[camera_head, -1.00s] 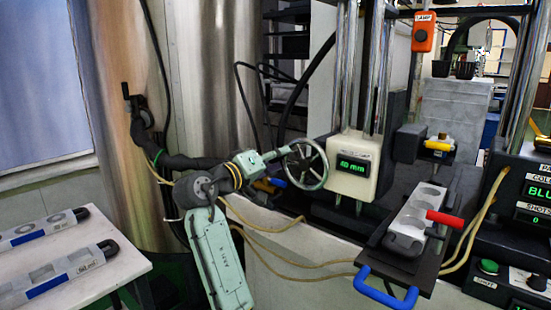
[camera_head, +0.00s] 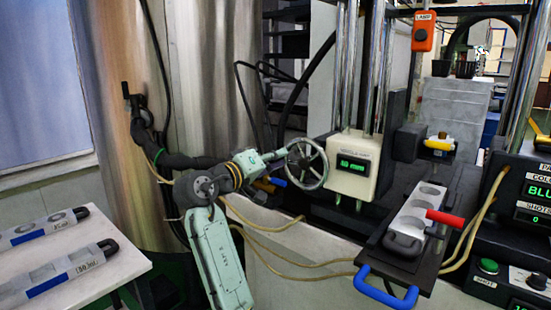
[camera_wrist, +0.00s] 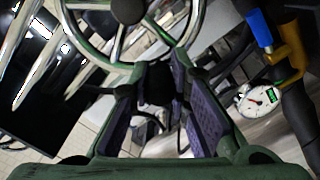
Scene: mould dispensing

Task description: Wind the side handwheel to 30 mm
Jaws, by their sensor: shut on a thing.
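The side handwheel (camera_head: 322,160) is a grey spoked wheel on the left of the pale machine head. Its spokes and rim also show at the top of the wrist view (camera_wrist: 113,48). My gripper (camera_head: 286,154) is at the wheel's upper left rim. In the wrist view its purple-padded fingers (camera_wrist: 165,95) are shut at the lower rim, around a dark part that looks like the wheel's handle; the exact contact is hidden. The green mm display (camera_head: 356,164) is lit on the head; its blurred digits look like 30 or 50.
A blue-tipped lever (camera_head: 278,182) sits just below the wheel, and a dial gauge (camera_wrist: 262,98) shows beside it in the wrist view. A mould tray with a blue handle (camera_head: 386,292) is at the front right. Hoses (camera_head: 280,228) hang below my arm. A white table (camera_head: 110,270) is at left.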

